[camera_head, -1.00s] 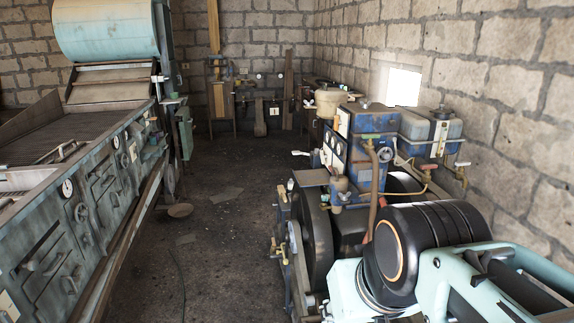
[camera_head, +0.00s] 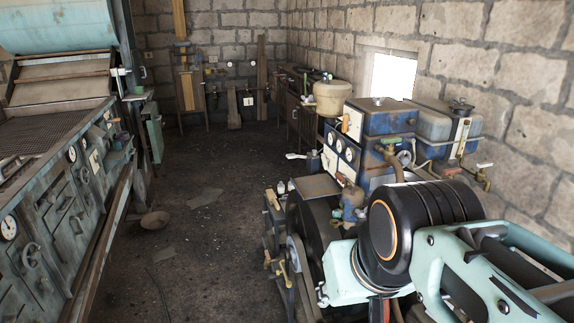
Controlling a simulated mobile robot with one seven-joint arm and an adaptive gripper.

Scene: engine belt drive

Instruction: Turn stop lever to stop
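The blue engine (camera_head: 388,116) stands on the right, with round gauges (camera_head: 340,147) on its left face. A lever with a pale handle (camera_head: 297,156) sticks out to the left of the gauges. Small brass-coloured handles (camera_head: 275,263) show low on the engine's left side. I cannot tell which of these, if any, is the stop lever, or its position. My arm, black and pale teal, fills the lower right and hides part of the engine. My gripper is not in view.
A long green-grey machine (camera_head: 60,215) with dials and a teal drum (camera_head: 55,25) runs along the left. Dark floor (camera_head: 200,250) lies open between it and the engine, with a round dish (camera_head: 155,219) on it. A block wall (camera_head: 505,60) stands close on the right.

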